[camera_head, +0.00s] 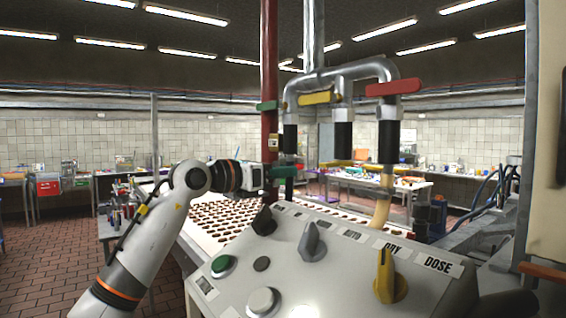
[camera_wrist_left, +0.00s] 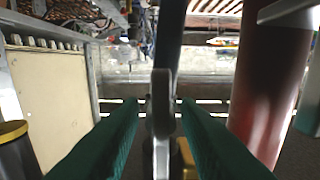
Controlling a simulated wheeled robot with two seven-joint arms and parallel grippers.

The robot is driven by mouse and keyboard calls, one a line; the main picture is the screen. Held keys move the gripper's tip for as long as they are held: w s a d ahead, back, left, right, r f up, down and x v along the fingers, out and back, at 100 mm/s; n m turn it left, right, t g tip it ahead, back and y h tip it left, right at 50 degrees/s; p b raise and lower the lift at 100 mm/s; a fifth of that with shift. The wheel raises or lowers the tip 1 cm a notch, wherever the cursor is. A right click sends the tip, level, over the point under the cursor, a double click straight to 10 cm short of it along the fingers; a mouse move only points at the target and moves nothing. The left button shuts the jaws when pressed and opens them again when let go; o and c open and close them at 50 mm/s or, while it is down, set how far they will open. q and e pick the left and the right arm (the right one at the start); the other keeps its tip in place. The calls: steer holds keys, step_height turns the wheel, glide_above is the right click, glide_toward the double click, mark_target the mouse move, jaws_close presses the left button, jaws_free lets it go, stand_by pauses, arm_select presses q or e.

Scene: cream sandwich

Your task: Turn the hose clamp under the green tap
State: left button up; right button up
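The green tap (camera_head: 267,106) is at the left of the pipe manifold, beside the red pipe. A black hose end (camera_head: 290,138) hangs below it. My left gripper (camera_head: 287,172), with green fingers, is at the lower end of this hose and hides the clamp there in the head view. In the left wrist view a grey metal piece (camera_wrist_left: 162,112), probably the clamp's, stands between the two fingertips (camera_wrist_left: 161,103). Narrow gaps show on both sides, so the fingers look open around it. My right gripper is not in view.
The red pipe (camera_head: 269,60) stands close to my left gripper and shows in the wrist view (camera_wrist_left: 268,85). Yellow (camera_head: 316,98) and red (camera_head: 393,87) taps are to the right. A control panel (camera_head: 330,270) with knobs fills the front.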

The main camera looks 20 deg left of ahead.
arm_select(q)
steer(key=shift+w+d, duration=0.15)
steer(key=shift+w, duration=0.1)
steer(key=shift+c, duration=0.3)
jaws_close()
